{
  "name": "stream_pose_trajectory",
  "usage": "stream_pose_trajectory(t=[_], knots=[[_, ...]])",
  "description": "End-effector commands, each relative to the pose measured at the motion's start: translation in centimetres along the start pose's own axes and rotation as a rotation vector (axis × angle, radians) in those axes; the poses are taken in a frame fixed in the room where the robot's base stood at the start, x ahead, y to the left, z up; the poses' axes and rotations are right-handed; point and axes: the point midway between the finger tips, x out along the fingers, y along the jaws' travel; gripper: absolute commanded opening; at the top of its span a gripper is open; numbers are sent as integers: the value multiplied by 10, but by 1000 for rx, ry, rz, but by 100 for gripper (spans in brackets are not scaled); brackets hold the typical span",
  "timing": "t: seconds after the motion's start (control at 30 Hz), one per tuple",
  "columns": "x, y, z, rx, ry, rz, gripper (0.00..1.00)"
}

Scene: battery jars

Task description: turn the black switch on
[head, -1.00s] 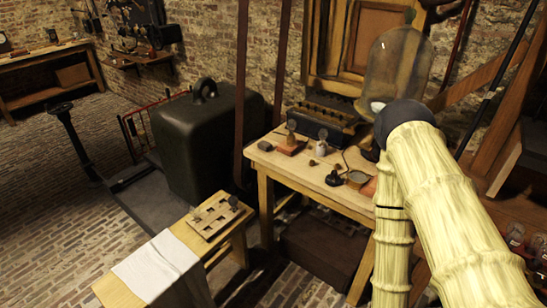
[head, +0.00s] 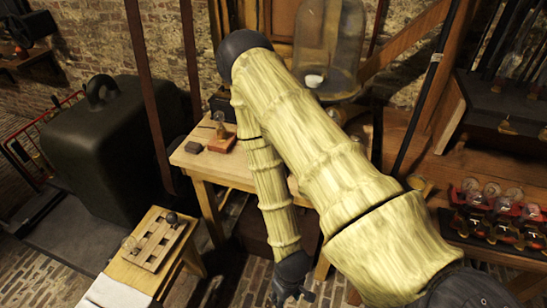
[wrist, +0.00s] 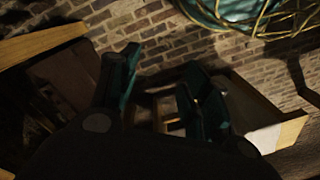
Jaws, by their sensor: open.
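I cannot make out a black switch for certain in either view now; my arm hides much of the wooden table (head: 213,168). My gripper (head: 293,294) hangs low in the head view, below and in front of the table, near the brick floor. In the wrist view its two dark green fingers (wrist: 165,98) stand apart with nothing between them. On the visible left part of the table are a dark small block (head: 193,147) and a reddish wooden base with a round upright part (head: 222,143).
A low bench (head: 180,262) bears a slotted board (head: 155,240) and a white cloth (head: 115,295). A big dark box (head: 105,145) stands left. A glass dome (head: 333,40) is behind my arm. Racks of glass jars (head: 495,215) are at right. Brick floor shows below my gripper.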

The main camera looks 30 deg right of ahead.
Motion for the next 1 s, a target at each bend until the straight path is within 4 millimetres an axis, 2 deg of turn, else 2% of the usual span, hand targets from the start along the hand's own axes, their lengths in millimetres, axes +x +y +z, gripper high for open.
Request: stream_pose_trajectory(t=[0.03,0.17,0.27,0.4,0.47,0.6,0.8,0.9,1.0], knots=[[-2,3,-26,-45,14,-17,47],[-15,10,-87,-220,24,-59,47],[-33,20,-132,-362,33,-80,47],[-67,43,-192,-562,46,-90,47],[-85,55,-215,-648,49,-88,47],[-134,90,-264,-844,50,-68,47],[-214,148,-315,-1097,28,-15,47],[-248,174,-328,-1190,7,9,47],[-275,194,-336,-1256,-11,28,47]])
